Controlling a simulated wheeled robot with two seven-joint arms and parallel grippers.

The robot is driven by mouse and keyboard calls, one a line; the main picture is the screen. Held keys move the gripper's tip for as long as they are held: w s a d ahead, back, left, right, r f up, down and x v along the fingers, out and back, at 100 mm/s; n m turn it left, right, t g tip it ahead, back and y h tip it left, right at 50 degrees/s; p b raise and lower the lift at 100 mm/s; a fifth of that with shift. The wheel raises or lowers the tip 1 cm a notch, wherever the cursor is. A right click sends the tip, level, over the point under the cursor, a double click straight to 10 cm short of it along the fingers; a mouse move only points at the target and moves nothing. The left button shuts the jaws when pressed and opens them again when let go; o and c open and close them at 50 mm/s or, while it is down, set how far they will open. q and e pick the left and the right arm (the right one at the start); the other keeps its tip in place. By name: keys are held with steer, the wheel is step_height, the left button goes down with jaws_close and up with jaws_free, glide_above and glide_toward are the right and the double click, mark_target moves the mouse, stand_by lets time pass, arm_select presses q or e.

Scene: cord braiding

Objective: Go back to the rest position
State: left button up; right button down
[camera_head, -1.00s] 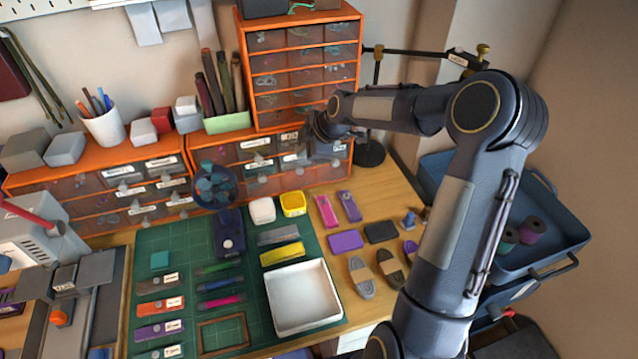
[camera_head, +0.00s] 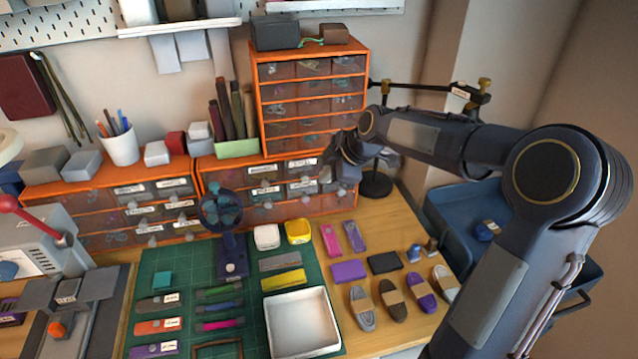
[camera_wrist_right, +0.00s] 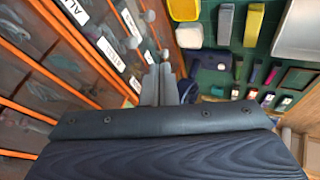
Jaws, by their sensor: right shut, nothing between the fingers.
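My right gripper (camera_head: 330,176) is in front of the lower orange drawer unit, close to its right end. My right arm comes in from the right side of the head view. In the right wrist view the two fingers (camera_wrist_right: 160,86) lie side by side, shut, with nothing between them. They point along the labelled drawer fronts (camera_wrist_right: 105,45). I cannot tell whether they touch a drawer knob. My left gripper is not in view.
A white tray (camera_head: 303,322) and several tools lie on the green mat (camera_head: 180,262). A round fan-like tool (camera_head: 222,209) stands near the drawers. A tall drawer tower (camera_head: 312,100) stands behind my gripper. A blue bin (camera_head: 455,218) is at the right, partly behind my arm.

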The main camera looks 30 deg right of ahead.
steer(key=shift+v, duration=1.35)
steer(key=s+a+f+m, duration=0.1)
steer(key=s+a+m, duration=0.3)
steer(key=s, duration=0.5)
steer(key=s+a+f+m, duration=0.1)
steer(key=s+a+m, duration=0.2)
steer(key=s+m, duration=0.3)
steer(key=s+a+f+m+g+p, duration=0.1)
steer(key=s+a+m, duration=0.3)
steer(key=s, duration=0.9)
steer(key=shift+s+a+m+y, duration=0.2)
steer(key=shift+a+m+y, duration=0.2)
steer(key=shift+m, duration=0.3)
steer(key=shift+f, duration=0.15)
